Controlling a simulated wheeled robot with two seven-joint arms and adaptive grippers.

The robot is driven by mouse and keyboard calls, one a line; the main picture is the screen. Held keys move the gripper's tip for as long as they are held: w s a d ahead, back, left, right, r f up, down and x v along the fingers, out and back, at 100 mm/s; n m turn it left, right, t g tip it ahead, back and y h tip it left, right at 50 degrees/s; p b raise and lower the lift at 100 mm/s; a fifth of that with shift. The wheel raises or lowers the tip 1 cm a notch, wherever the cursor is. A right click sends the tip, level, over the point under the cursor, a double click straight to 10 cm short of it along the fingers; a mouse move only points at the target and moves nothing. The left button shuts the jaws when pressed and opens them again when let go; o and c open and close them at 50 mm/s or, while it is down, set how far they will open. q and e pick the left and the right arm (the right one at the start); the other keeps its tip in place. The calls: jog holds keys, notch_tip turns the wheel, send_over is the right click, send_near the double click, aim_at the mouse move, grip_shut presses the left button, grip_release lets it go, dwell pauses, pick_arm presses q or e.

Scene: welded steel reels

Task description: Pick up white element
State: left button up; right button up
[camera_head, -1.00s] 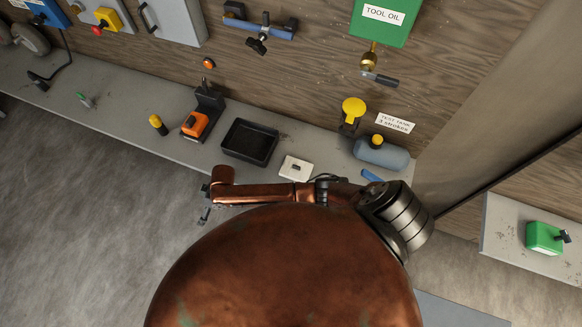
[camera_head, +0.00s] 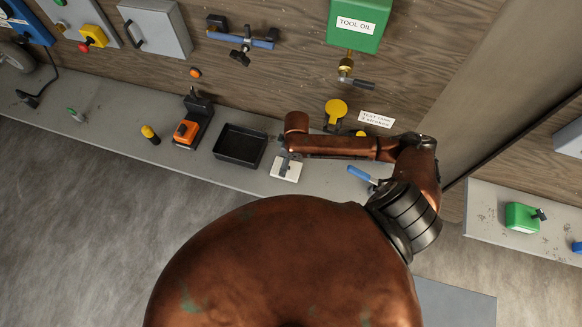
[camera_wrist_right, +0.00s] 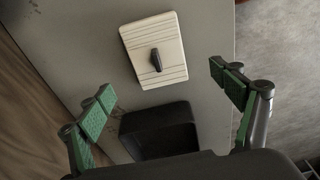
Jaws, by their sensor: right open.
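My left gripper is not in view.
A black tray (camera_head: 240,147) sits on the bench (camera_head: 330,184) just left of the plate. An orange-and-black device (camera_head: 186,132) and a yellow-capped item (camera_head: 150,134) stand further left. A blue-handled object (camera_head: 360,174) lies to the right. The wooden wall rises behind.

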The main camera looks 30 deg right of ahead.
aim_at(294, 169)
jog(key=shift+s+f, duration=0.15)
jog(key=shift+f, duration=0.2)
jog(key=f, duration=0.2)
jog(key=f+p, duration=0.1)
jog(key=f, duration=0.1)
jog(key=w+f, duration=0.1)
jog(key=f, duration=0.2)
jog(key=shift+a, duration=0.1)
jog(key=shift+r, duration=0.1)
jog(key=c, duration=1.3)
